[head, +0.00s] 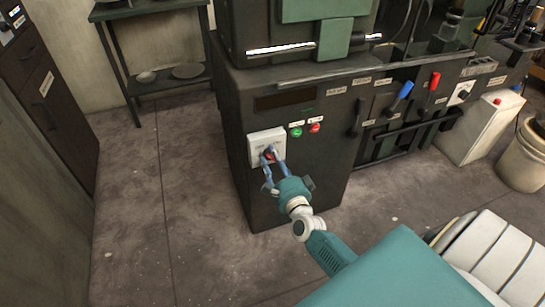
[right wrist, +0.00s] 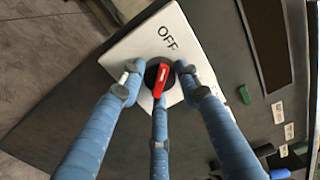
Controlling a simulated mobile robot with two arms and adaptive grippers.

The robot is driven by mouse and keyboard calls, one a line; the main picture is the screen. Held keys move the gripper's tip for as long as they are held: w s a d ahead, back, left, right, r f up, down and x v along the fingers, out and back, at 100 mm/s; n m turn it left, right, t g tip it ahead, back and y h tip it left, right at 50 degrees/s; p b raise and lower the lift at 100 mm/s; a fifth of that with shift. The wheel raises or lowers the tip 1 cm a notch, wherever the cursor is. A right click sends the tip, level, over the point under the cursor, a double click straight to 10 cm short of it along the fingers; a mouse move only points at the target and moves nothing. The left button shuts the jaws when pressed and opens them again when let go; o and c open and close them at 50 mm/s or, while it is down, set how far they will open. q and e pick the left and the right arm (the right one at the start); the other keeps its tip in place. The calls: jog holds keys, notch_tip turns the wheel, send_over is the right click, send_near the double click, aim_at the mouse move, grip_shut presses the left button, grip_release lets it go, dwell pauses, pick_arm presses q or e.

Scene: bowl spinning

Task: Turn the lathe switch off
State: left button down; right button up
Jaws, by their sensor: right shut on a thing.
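The lathe switch is a white plate (head: 266,143) with a dark round base and a red handle (head: 269,156) on the front of the dark lathe cabinet (head: 235,105). My right gripper (head: 270,158) is shut on the red handle, its blue fingers reaching in from below. The right wrist view shows the red handle (right wrist: 160,79) between the fingertips of my right gripper (right wrist: 155,85). The word OFF (right wrist: 168,38) is readable on the white plate (right wrist: 185,30) beside the dark base. Fingers partly cover the plate and base. My left gripper is not in view.
Green (head: 296,132) and red (head: 315,127) buttons sit just right of the switch. Levers with blue (head: 401,97) and red (head: 435,81) handles stand farther right. A bucket (head: 525,160) is at the right edge. Floor left of the cabinet is clear.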

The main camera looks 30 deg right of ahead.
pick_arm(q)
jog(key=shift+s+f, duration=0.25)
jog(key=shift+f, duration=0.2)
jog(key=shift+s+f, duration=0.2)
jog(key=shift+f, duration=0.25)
pick_arm(e)
jog(key=shift+s+d+f+n, duration=0.1)
jog(key=shift+s+f+n, duration=0.05)
jog(key=shift+n, duration=0.45)
jog(key=o, duration=1.2)
jog(key=shift+d, duration=0.1)
jog(key=shift+c, duration=0.2)
jog(key=shift+s, duration=0.15)
jog(key=v, duration=1.1)
jog(key=shift+s+a, duration=0.25)
jog(key=shift+s, duration=0.1)
